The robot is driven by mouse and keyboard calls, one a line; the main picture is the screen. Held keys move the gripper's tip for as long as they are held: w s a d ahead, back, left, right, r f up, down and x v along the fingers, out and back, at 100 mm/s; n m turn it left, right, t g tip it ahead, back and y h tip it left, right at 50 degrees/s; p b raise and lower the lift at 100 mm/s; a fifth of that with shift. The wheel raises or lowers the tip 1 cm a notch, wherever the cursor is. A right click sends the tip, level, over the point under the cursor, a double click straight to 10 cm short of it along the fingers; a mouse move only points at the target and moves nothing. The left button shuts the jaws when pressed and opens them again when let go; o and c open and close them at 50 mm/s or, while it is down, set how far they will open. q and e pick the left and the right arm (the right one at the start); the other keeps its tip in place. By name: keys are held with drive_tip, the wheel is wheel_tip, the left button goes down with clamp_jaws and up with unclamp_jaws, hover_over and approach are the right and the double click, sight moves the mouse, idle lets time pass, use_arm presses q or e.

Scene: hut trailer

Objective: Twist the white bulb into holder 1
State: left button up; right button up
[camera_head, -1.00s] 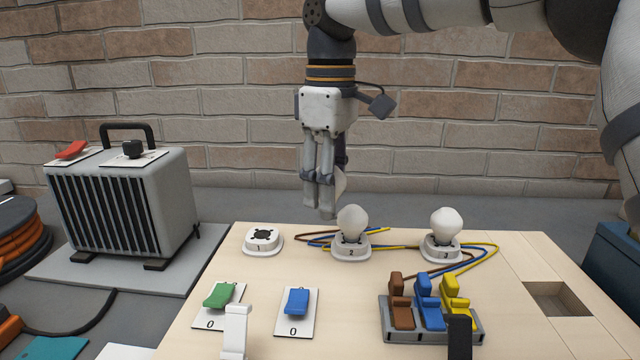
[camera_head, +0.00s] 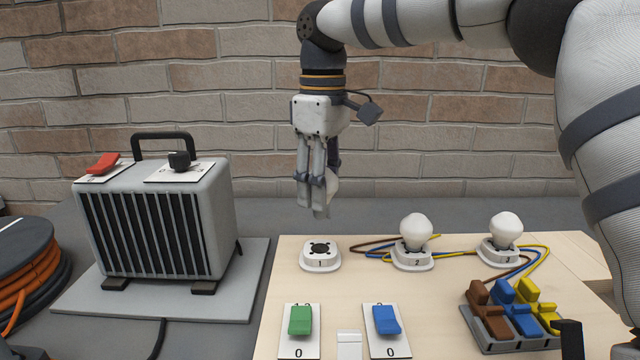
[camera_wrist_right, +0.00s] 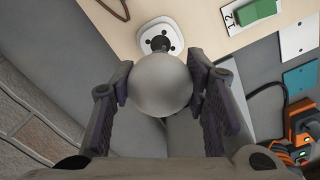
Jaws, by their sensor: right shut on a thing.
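My right gripper (camera_head: 321,205) points down and is shut on the white bulb (camera_head: 334,188). In the head view its fingers cover most of the bulb. In the right wrist view the round globe (camera_wrist_right: 161,84) sits between both finger pads, and its base is hidden. Holder 1 (camera_head: 320,256) is an empty white socket on the wooden board (camera_head: 345,285). The gripper is above it with a visible gap. In the right wrist view the holder (camera_wrist_right: 160,38) shows just past the globe. My left gripper is not in view.
Holder 2 (camera_head: 413,260) and holder 3 (camera_head: 498,254) each carry an upright white bulb. Green (camera_head: 300,320) and blue (camera_head: 386,320) switches lie in front. A block of coloured levers (camera_head: 512,312) stands right. A grey heater (camera_head: 155,220) stands left of the board.

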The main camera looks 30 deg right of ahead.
sight(321, 217)
drive_tip(key=shift+f, duration=2.4)
drive_tip(key=shift+f, duration=1.65)
drive_tip(key=n, duration=0.3)
drive_tip(key=shift+n, duration=0.3)
drive_tip(key=shift+w, duration=0.1)
drive_tip(key=n, duration=0.3)
drive_tip(key=o, duration=0.9)
drive_tip(key=shift+o, duration=0.2)
